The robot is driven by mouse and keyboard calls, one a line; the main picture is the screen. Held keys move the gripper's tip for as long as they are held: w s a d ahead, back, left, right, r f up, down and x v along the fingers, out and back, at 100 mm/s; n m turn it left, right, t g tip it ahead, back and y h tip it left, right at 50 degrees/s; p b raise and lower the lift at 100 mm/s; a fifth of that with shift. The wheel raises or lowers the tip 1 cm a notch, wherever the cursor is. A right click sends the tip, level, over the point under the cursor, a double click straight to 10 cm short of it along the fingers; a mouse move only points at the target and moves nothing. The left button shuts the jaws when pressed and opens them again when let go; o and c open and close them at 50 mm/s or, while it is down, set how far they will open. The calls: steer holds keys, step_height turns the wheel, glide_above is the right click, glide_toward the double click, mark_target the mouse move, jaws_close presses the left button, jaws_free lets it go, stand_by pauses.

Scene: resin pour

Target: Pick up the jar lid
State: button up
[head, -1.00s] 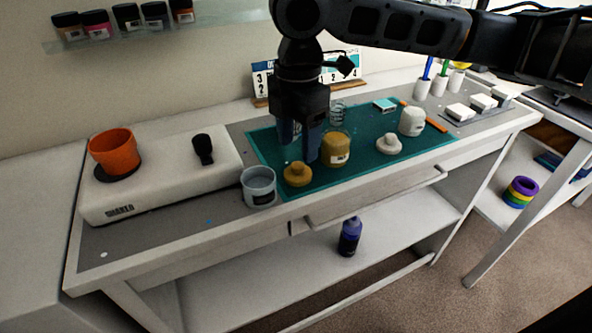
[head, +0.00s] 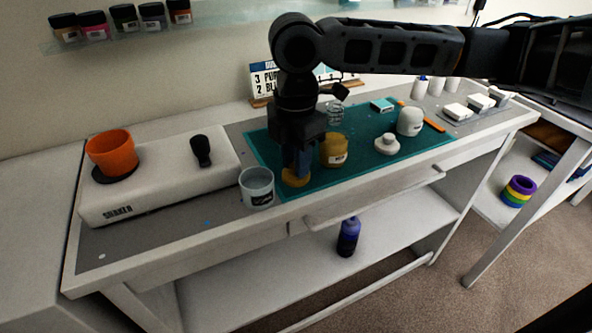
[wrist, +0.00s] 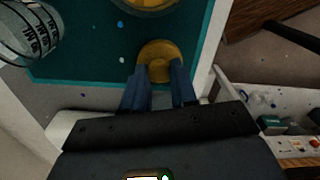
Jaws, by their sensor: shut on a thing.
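A mustard-yellow jar lid (head: 295,179) with a raised knob lies on the front edge of the teal mat (head: 350,171). My gripper (head: 297,168) points down over it with its fingers shut on the knob. In the wrist view the lid (wrist: 160,49) shows between the blue fingertips (wrist: 160,72). The lid appears to be still on the mat. The matching yellow jar (head: 333,151) stands open just behind and to the right. A second, off-white lid (head: 387,144) lies further right beside an off-white jar (head: 410,121).
A clear measuring cup (head: 257,188) stands close to the left of the lid. A wire whisk-like coil (head: 336,113) stands behind the yellow jar.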

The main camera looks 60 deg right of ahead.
jaws_close()
